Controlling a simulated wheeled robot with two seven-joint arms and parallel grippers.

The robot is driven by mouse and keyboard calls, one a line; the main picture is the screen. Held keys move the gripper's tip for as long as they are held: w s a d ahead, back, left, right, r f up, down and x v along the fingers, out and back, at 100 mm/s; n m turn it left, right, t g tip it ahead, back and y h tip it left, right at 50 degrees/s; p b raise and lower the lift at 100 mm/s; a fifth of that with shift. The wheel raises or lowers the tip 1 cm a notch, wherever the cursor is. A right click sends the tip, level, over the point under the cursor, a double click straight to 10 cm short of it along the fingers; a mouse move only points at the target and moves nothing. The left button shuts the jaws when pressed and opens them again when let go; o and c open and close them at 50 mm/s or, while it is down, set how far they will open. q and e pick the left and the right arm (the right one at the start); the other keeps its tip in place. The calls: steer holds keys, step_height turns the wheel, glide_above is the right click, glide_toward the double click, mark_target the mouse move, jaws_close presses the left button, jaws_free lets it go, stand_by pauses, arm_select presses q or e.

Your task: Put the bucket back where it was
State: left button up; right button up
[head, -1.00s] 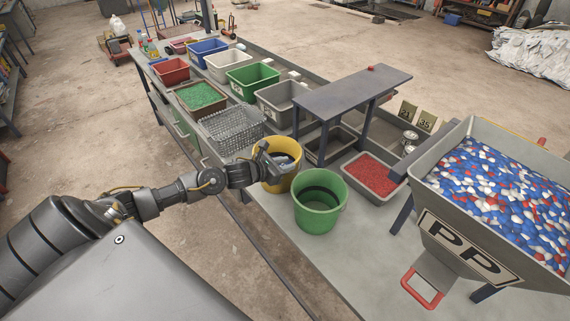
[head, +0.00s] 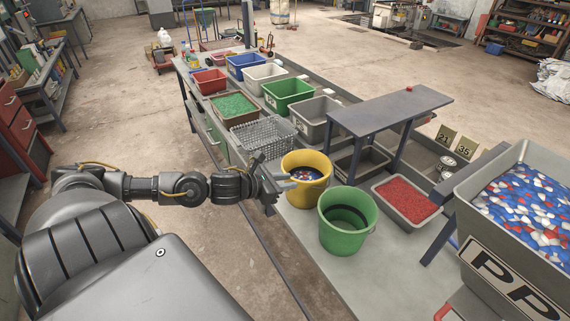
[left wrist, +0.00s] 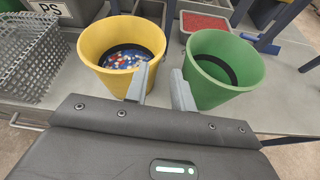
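A yellow bucket (head: 303,193) stands upright on the grey bench with blue, white and red flakes (head: 306,173) in it. A green bucket (head: 345,239) stands upright to its right and nearer; it looks empty, with a dark band inside. Both also show in the left wrist view, yellow at left (left wrist: 108,78) and green at right (left wrist: 217,92). My left gripper (head: 284,182) is just left of the yellow bucket. In the left wrist view its two fingers (left wrist: 160,88) are apart with nothing between them. Whether a finger touches the yellow bucket is unclear. My right gripper is not in view.
A wire basket (head: 262,138) stands behind the yellow bucket. A tray of red flakes (head: 408,203) and a small grey raised table (head: 390,109) are to the right. The PP hopper (head: 500,277) stands at far right. Bare bench shows in front of the green bucket.

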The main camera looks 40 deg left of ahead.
arm_select(q)
steer(key=shift+s+r, duration=0.1)
steer(key=shift+s, duration=0.05)
